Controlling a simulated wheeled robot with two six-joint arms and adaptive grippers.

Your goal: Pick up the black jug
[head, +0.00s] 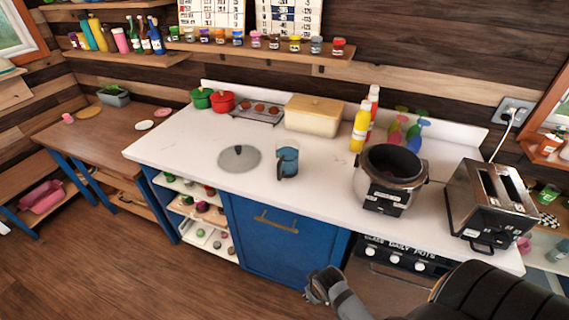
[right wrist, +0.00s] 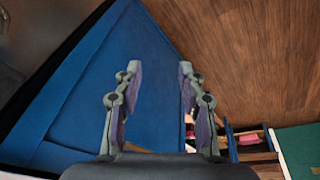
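A jug (head: 287,161) stands upright on the white counter, left of the rice cooker. It has a blue see-through body and a dark handle that faces the front. My right gripper (head: 318,286) is in front of the counter, low before the blue cabinet door and well below and apart from the jug. In the right wrist view, the right gripper (right wrist: 160,85) is open with nothing between its fingers. The jug is not visible in that view. My left gripper is not in view.
A grey round lid (head: 239,158) lies left of the jug. A rice cooker (head: 390,176) and a toaster (head: 490,200) stand to the right. A cream bread box (head: 313,115), a yellow bottle (head: 360,128) and a red pot (head: 222,102) are behind. Counter in front of the jug is clear.

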